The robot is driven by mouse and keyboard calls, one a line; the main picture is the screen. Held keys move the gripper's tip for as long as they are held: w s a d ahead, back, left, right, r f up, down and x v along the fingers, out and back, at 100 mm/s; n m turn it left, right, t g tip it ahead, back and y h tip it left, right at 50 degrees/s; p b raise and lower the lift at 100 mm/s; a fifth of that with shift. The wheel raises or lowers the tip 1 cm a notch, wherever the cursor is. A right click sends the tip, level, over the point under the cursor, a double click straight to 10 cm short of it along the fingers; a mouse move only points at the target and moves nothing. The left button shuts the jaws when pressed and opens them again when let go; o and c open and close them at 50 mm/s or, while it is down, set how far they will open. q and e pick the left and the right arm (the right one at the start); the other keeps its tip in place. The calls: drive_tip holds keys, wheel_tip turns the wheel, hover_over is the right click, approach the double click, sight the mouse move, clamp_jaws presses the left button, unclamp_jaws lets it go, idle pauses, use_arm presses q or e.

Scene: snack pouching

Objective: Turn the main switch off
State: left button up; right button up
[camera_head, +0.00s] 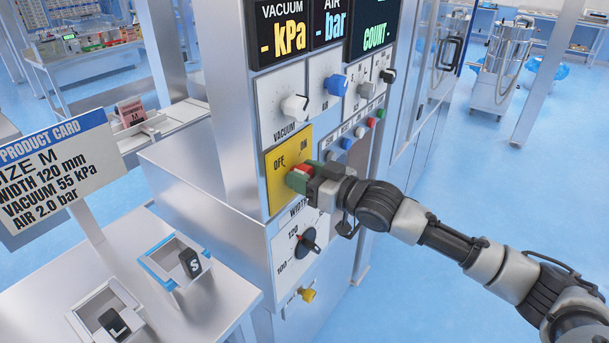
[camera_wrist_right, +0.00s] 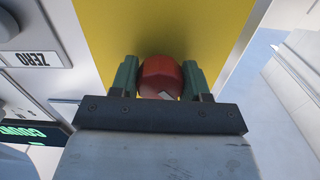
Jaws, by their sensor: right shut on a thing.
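The main switch is a red knob (camera_wrist_right: 160,76) on a yellow plate (camera_head: 275,188) marked OFF at the left and ON at the right. My right gripper (camera_head: 303,173) reaches in from the right and is at the knob. In the right wrist view, the green fingers of the gripper (camera_wrist_right: 160,80) stand on either side of the knob, shut on it. A white mark shows on the knob's lower edge there. In the head view the fingers hide most of the knob, so its setting cannot be read surely. My left gripper is not in view.
Above the plate are a white vacuum knob (camera_head: 295,107), a blue knob (camera_head: 335,84) and displays showing dashes (camera_head: 283,38). A width dial (camera_head: 306,241) and a yellow knob (camera_head: 308,295) sit below. A product card (camera_head: 58,165) stands left. Open floor lies right.

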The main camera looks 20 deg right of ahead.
drive_tip(key=shift+n, duration=0.4)
drive_tip(key=o, duration=0.9)
drive_tip(key=shift+o, duration=0.2)
drive_tip(key=shift+s+d, duration=0.1)
drive_tip(key=b+v, duration=0.3)
drive_tip(key=v, duration=0.7)
drive_tip(key=shift+s+d, duration=0.2)
